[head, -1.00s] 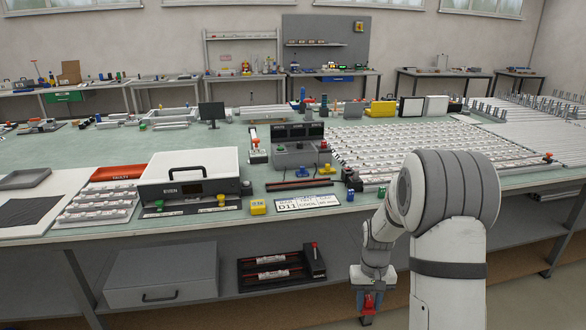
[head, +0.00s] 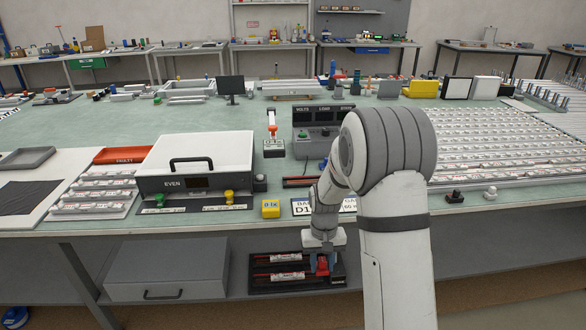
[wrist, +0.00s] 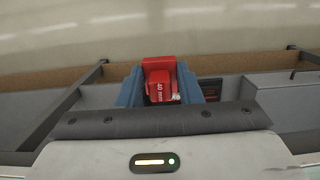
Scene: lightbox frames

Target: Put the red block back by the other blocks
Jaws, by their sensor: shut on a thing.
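The red block (head: 322,265) is held in my gripper (head: 322,270). In the head view the gripper hangs low in front of the bench, and appears over the right end of the black rack on the lower shelf. In the wrist view the red block (wrist: 159,72) sits between the two blue fingers (wrist: 160,90), which are shut on it; light lettering shows on its face. A yellow block (head: 271,209) with lettering stands at the bench's front edge, left of my arm. My arm hides part of the bench beside it, so I cannot tell whether other blocks stand there.
The green benchtop (head: 100,130) is above the gripper. A white EVEN box (head: 195,160) stands left of the yellow block. The black rack (head: 262,277) and a grey drawer box (head: 165,272) are on the lower shelf.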

